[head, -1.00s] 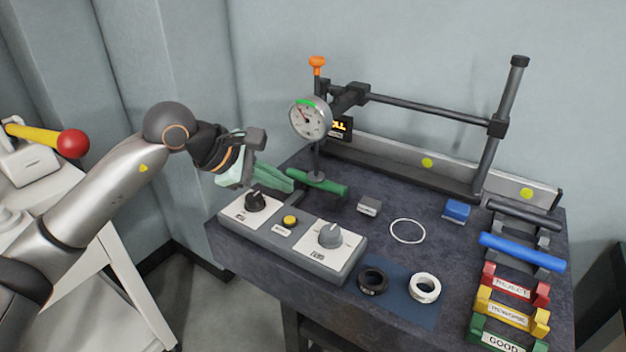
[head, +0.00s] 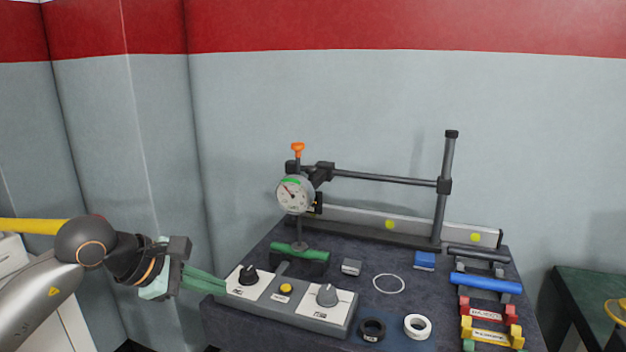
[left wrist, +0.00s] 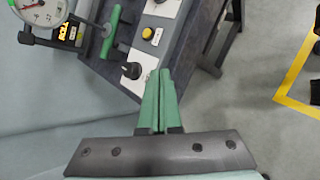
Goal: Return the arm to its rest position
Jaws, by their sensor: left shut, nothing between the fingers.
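My left gripper (head: 222,284) is at the left end of the control panel, beside the black knob (head: 248,274). Its green fingers are shut together with nothing between them. In the left wrist view the shut fingers (left wrist: 160,76) point toward the panel's end and its black knob (left wrist: 132,70). From these views I cannot tell whether the fingertips touch the panel. My right gripper is in neither view.
The control panel (head: 310,318) has a yellow button (head: 286,288) and a grey knob (head: 327,295). Behind it stand a dial gauge (head: 294,195) and a green bar (head: 300,252). Black and white rings (head: 417,326) lie at the front. Coloured racks (head: 487,313) stand right.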

